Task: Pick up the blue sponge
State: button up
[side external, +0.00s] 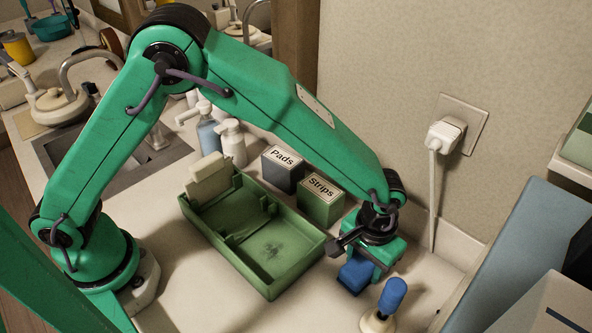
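The blue sponge (355,276) is a small blue block at the lower right, on or just above the pale counter, right of the green tray. My gripper (366,262) is directly over it, pointing down, and hides part of its top. The fingertips are hard to make out against the sponge. I cannot tell whether they are open around it or shut on it.
A blue-handled tool (391,298) stands upright in a white base close to the gripper's right. The green tray (271,290) lies to the left. Boxes marked Pads (283,172) and Strips (320,203) stand behind it. A plugged-in white cord (433,195) hangs down the wall.

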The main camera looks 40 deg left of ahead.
aim_at(360, 259)
jog(key=shift+r, duration=0.1)
notch_tip(360, 259, up, 10)
jog(key=shift+f, duration=0.1)
dwell(0.8)
jog(key=o, duration=0.3)
jog(key=shift+c, duration=1.1)
jog(key=shift+s+a, duration=0.15)
jog(key=shift+a, duration=0.35)
jog(key=s+a+f+n, duration=0.1)
jog(key=s+a+n, duration=0.5)
jog(key=a, duration=0.8)
jog(key=shift+s+a+f, duration=0.3)
jog(key=shift+s+f, duration=0.1)
jog(key=shift+s, duration=1.1)
